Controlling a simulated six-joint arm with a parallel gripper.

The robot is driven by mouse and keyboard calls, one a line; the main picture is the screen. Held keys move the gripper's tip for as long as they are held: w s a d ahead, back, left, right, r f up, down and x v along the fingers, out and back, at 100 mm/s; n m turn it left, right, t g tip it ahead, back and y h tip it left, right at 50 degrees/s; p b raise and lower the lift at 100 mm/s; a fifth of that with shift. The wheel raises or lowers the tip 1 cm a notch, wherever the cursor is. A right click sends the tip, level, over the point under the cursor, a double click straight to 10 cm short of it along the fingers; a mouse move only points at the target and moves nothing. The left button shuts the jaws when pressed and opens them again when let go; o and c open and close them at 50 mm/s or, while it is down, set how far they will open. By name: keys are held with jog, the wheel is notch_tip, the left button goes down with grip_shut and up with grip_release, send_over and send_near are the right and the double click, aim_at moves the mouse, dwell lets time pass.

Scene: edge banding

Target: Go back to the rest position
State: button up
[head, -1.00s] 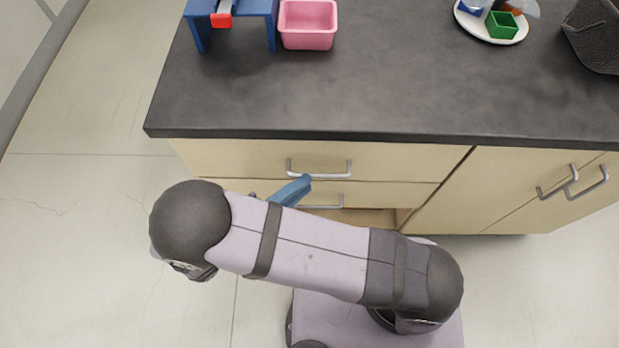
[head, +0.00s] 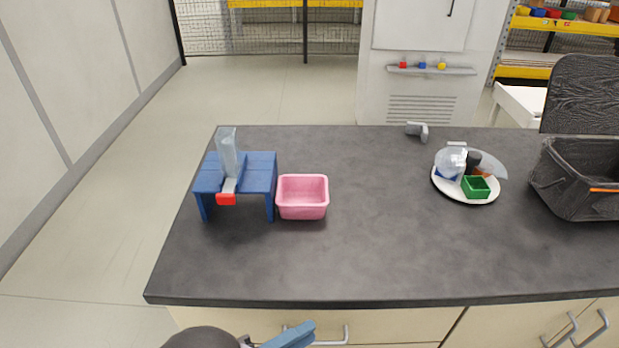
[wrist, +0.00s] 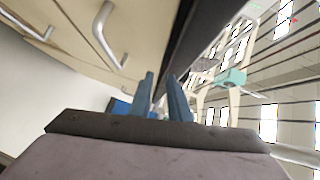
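My gripper (wrist: 161,78) shows in the wrist view as two blue fingers, apart, with a clear gap and nothing between them. In the head view one blue finger (head: 290,336) shows at the bottom edge, in front of the cabinet and by a drawer handle (head: 330,338). The gripper is below the level of the dark countertop (head: 380,265). Most of my arm is below the head view's lower edge.
On the countertop stand a blue stand (head: 258,172) with a clear piece and red end on it, a pink bin (head: 302,210), a white plate (head: 449,189) with several items, and a black basket (head: 575,195). The counter's front middle is clear. Drawer handles (wrist: 104,30) stick out near the gripper.

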notch_tip(320, 180, up, 10)
jog(key=w+d+m+g+h+p, duration=0.1)
jog(key=w+d+g+p, duration=0.1)
jog(key=d+p, duration=0.15)
jog(key=s+d+f+n+g+y+b, duration=0.3)
jog(key=d+f+n+g+y+b, duration=0.8)
jog(key=n, duration=1.6)
notch_tip(320, 180, up, 17)
jog(key=d+t+y+p, duration=0.2)
jog(key=t+y+p, duration=0.1)
jog(key=p, duration=1.8)
jog(key=shift+s+d+f+p, duration=0.15)
jog(key=shift+s+f+p, duration=0.05)
jog(key=shift+p, duration=0.15)
